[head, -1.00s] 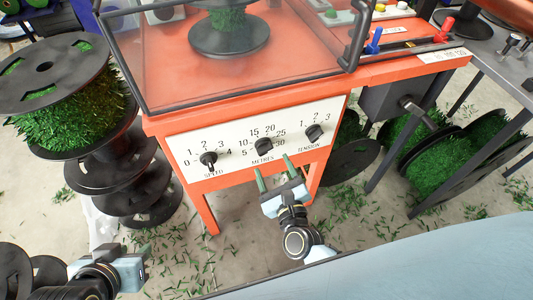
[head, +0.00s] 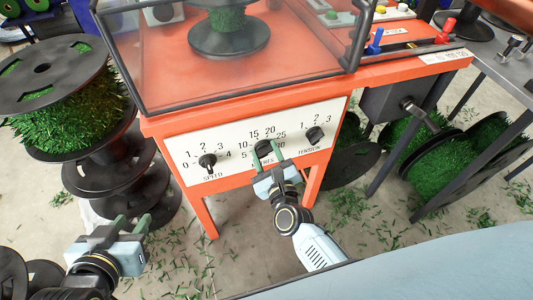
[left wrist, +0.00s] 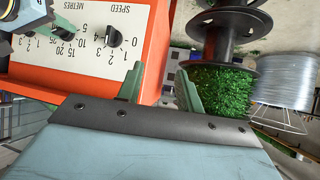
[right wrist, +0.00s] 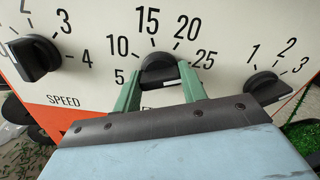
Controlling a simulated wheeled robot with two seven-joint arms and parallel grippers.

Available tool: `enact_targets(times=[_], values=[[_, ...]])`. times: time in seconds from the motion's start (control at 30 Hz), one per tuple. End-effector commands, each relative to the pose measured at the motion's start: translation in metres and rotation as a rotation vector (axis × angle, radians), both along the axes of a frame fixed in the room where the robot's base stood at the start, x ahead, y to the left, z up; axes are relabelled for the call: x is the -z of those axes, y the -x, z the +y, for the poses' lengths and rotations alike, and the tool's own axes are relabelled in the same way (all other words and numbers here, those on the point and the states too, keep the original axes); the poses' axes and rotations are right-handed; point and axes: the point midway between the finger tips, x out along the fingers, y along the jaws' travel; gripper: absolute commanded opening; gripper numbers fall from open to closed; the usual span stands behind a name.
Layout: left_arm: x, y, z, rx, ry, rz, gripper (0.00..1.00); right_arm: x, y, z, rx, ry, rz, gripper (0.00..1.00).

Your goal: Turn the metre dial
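The metre dial (head: 263,147) is the black middle knob on the white panel (head: 226,166) of the orange machine. In the right wrist view the metre dial (right wrist: 160,72) lies between the tips of my right gripper (right wrist: 160,82). My right gripper (head: 267,150) is open, its green fingers on either side of the knob; contact cannot be told. The knob's light mark points to the lower right. My left gripper (head: 131,224) is open and empty, low at the left. It also shows in the left wrist view (left wrist: 158,85).
The speed dial (head: 207,160) is left of the metre dial, the tension dial (head: 315,134) right of it. A spool with green bristle (head: 65,120) stands at the left. A grey box with a shaft (head: 395,100) is at the right.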

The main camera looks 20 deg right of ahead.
Motion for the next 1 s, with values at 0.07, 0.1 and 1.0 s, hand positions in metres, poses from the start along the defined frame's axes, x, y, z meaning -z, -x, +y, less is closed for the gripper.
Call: enact_targets(times=[0.07, 0.1, 1.0], values=[[0.000, 0.000, 0.000, 0.000, 0.000, 0.000, 0.36, 0.000, 0.000, 0.000, 0.000, 0.000, 0.000, 0.28], [0.000, 0.000, 0.000, 0.000, 0.000, 0.001, 0.36, 0.000, 0.000, 0.000, 0.000, 0.000, 0.000, 0.23], [0.047, 0.073, 0.033, -0.047, -0.117, 0.488, 0.36, -0.001, 0.000, 0.000, -0.001, 0.471, -0.015, 0.19]])
